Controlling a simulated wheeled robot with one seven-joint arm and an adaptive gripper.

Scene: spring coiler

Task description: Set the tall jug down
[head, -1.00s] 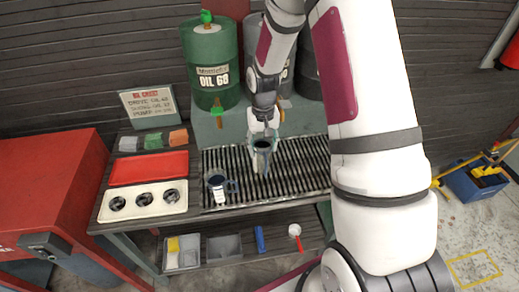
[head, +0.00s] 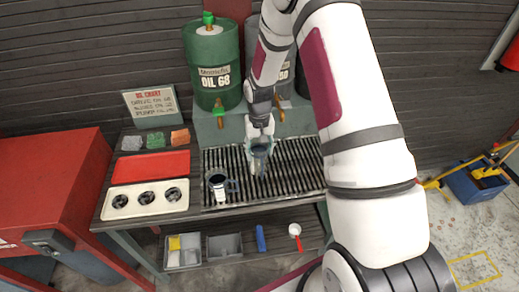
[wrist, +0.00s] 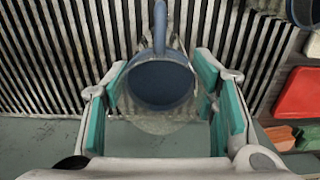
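The tall jug (head: 260,151) is upright, with clear walls and a blue-grey inside, over the slatted drip grate (head: 300,172). My gripper (head: 261,130) is around its upper part from behind. In the wrist view the jug (wrist: 158,84) lies between the teal finger pads of my gripper (wrist: 160,85), which appear to press its sides. Its handle points to the top of that view. I cannot tell whether its base touches the grate.
A shorter jug (head: 218,187) with a white label stands on the grate to the left. A red tray (head: 150,167) and a cream tray with three round holes (head: 145,199) lie further left. Oil drums (head: 212,68) with taps stand behind. The grate's right part is clear.

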